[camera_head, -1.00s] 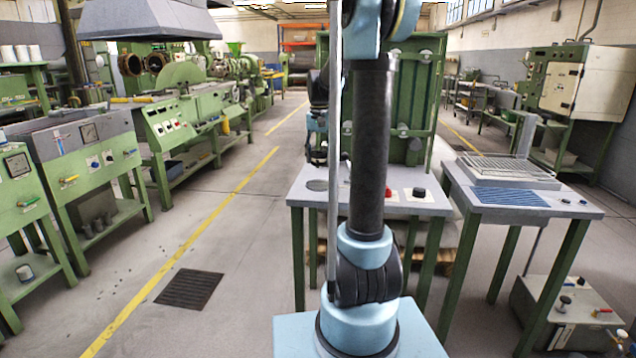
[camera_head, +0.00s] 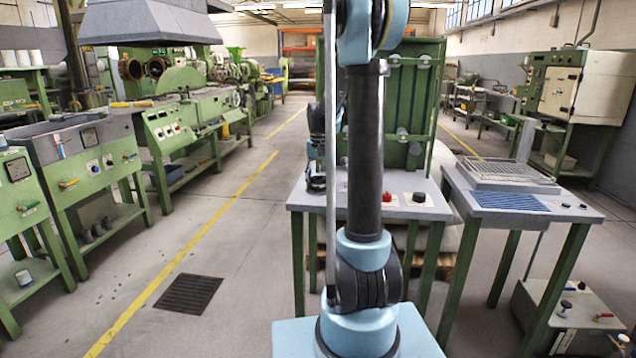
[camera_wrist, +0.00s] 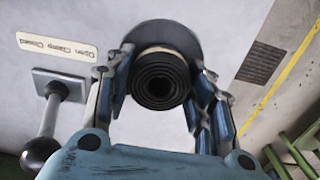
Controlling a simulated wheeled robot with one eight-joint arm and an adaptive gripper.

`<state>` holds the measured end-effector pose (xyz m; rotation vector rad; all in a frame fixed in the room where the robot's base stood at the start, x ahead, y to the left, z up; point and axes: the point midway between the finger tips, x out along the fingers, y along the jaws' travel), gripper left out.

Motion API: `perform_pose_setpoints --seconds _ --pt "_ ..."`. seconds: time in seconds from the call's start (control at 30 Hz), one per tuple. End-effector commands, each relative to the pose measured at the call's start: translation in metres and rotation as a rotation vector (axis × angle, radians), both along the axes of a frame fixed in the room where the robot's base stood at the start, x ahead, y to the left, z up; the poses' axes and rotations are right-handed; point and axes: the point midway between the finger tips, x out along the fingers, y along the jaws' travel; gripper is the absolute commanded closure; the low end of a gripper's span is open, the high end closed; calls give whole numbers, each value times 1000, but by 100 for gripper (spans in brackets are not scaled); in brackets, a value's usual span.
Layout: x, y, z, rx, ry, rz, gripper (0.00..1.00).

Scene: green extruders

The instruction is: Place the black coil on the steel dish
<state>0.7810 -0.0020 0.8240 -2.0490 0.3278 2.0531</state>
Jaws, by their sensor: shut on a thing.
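The black coil (camera_wrist: 158,84) is a dark roll seen end-on in the wrist view, with its rings facing the camera. My gripper (camera_wrist: 165,68) is shut on it, one finger on each side. The steel dish (camera_wrist: 192,38) is a dark grey disc behind the coil, partly covered by it. I cannot tell whether the coil touches the dish. In the head view my gripper (camera_head: 317,180) is low over the left part of the near table, partly behind my arm. The coil and dish are hard to make out there.
The table (camera_head: 420,208) carries a red button (camera_head: 387,196) and a black knob (camera_head: 419,196) to the right. A lever with a black ball (camera_wrist: 40,155) and a label plate (camera_wrist: 57,47) lie left of the coil in the wrist view. A second table with a wire rack (camera_head: 505,172) stands at right.

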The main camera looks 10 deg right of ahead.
Motion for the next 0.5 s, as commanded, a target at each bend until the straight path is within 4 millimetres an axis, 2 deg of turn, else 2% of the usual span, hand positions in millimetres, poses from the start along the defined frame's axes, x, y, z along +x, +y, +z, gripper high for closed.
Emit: perform_pose_setpoints --seconds 0.07,0.1,0.17,0.5 --pt "0 0 -2 0 0 0 77" --pt "0 0 -2 0 0 0 44" --pt "0 0 -1 0 0 1 31" --pt "0 2 -1 0 0 2 31"
